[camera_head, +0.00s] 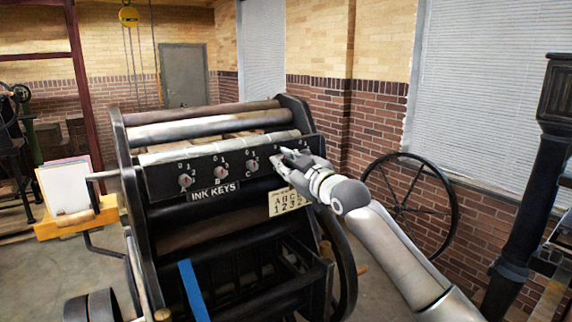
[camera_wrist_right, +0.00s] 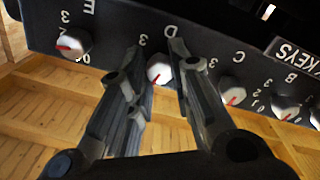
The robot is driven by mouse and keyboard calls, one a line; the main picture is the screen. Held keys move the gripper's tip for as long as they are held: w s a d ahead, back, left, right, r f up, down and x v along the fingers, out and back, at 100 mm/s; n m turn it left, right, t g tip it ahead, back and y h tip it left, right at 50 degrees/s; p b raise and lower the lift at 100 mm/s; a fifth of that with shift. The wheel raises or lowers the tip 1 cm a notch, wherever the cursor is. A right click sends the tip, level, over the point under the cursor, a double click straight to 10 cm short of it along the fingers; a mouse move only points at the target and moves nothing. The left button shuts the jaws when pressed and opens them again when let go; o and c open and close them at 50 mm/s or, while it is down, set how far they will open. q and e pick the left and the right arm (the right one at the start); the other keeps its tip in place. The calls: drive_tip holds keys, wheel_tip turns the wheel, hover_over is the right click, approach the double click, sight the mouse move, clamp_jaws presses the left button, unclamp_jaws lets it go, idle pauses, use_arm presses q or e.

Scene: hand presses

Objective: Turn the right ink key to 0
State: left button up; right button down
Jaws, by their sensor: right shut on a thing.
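The ink keys are white round knobs with red marks on the black rail (camera_head: 215,169) of the press. Keys A (camera_head: 185,181), B (camera_head: 221,172) and C (camera_head: 252,165) show clear in the head view. My right gripper (camera_head: 283,160) is at the rail's right part and covers key D there. In the right wrist view the letters appear inverted. There the fingers of my right gripper (camera_wrist_right: 158,72) stand on either side of key D (camera_wrist_right: 159,70), shut on it. Key E (camera_wrist_right: 73,43) is beside it, free; its number scale is partly visible. My left gripper is out of view.
A large spoked wheel (camera_head: 410,205) stands right of the press by the brick wall. A yellow tray (camera_head: 75,222) with paper sheets is at the left. A black column (camera_head: 530,190) stands at far right. Key C (camera_wrist_right: 233,92) sits close to the right finger in the wrist view.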

drive_tip(key=shift+n+p, duration=0.3)
drive_tip(key=shift+n, duration=1.2)
drive_tip(key=c, duration=1.3)
unclamp_jaws()
drive_tip(key=v, duration=1.2)
drive_tip(key=shift+d, duration=0.1)
drive_tip(key=shift+f, duration=0.1)
